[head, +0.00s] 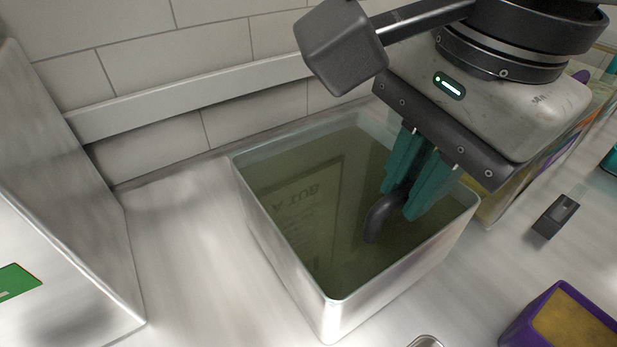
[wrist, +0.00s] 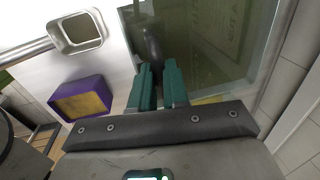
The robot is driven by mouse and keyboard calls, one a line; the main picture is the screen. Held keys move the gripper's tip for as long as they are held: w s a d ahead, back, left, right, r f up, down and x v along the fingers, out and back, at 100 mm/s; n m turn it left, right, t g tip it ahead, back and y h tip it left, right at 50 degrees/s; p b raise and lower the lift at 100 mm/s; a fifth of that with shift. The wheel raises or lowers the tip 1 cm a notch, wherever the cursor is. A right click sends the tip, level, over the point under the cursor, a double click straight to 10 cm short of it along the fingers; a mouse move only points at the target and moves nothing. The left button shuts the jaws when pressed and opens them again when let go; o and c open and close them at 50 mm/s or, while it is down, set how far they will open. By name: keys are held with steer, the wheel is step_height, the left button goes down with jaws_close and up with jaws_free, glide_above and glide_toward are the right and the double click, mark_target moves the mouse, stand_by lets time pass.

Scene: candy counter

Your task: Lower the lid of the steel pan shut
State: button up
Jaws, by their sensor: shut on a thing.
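The steel pan (head: 278,262) is a deep rectangular box on the pale counter, in the middle of the head view. A dark greenish, see-through lid (head: 290,215) with mirrored lettering spans its top; it also shows in the wrist view (wrist: 210,45). I cannot tell whether its edges all rest on the rim. A dark curved handle (head: 378,222) rises from the lid. My gripper (head: 400,193), with teal fingers, points down over the pan's right part and is shut on the handle. The fingers hide the handle's upper part. In the wrist view the handle (wrist: 154,50) runs between the fingertips.
A steel cabinet (head: 60,230) with a green label stands at left. A tiled wall with a ledge (head: 200,95) is behind. A purple tub (head: 545,310) with yellow contents and a small black block (head: 556,215) are at right. Clear counter (head: 180,240) lies left of the pan.

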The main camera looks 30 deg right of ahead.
steer(key=o, duration=0.5)
steer(key=shift+o, duration=0.2)
steer(key=shift+r, duration=0.1)
step_height(320, 180, up, 7)
steer(key=s+p, duration=0.1)
steer(key=p, duration=0.3)
steer(key=shift+p, duration=0.3)
steer(key=shift+s, duration=0.15)
